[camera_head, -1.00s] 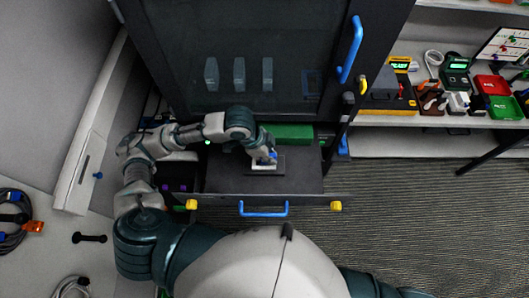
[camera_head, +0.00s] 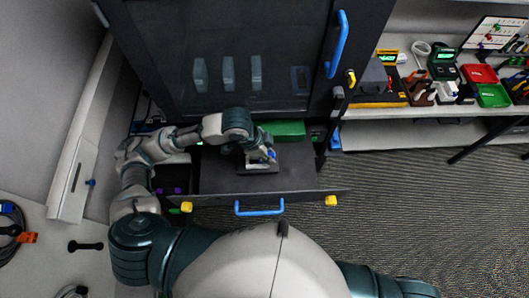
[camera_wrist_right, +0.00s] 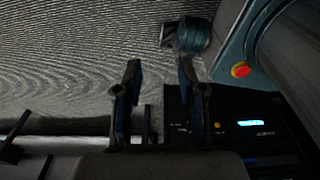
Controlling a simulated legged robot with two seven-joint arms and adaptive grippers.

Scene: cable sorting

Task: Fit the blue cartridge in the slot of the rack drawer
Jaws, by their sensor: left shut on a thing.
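The rack drawer (camera_head: 225,182) is pulled out, with a blue handle (camera_head: 259,208) on its front. My left gripper (camera_head: 268,157) is down inside the drawer, over a light grey slot frame (camera_head: 262,169). It is shut on the blue cartridge (camera_head: 272,155), of which only a small blue patch shows at the fingers. I cannot tell whether the cartridge is seated in the slot. In the right wrist view my right gripper (camera_wrist_right: 158,85) is open and empty, its two dark fingers apart above the striped floor.
The dark rack cabinet (camera_head: 225,60) stands above the drawer, its door with a blue handle (camera_head: 337,45). A green block (camera_head: 285,129) lies at the drawer's back. A shelf (camera_head: 430,111) with trays and tools is at the right. The floor (camera_head: 400,200) at right is clear.

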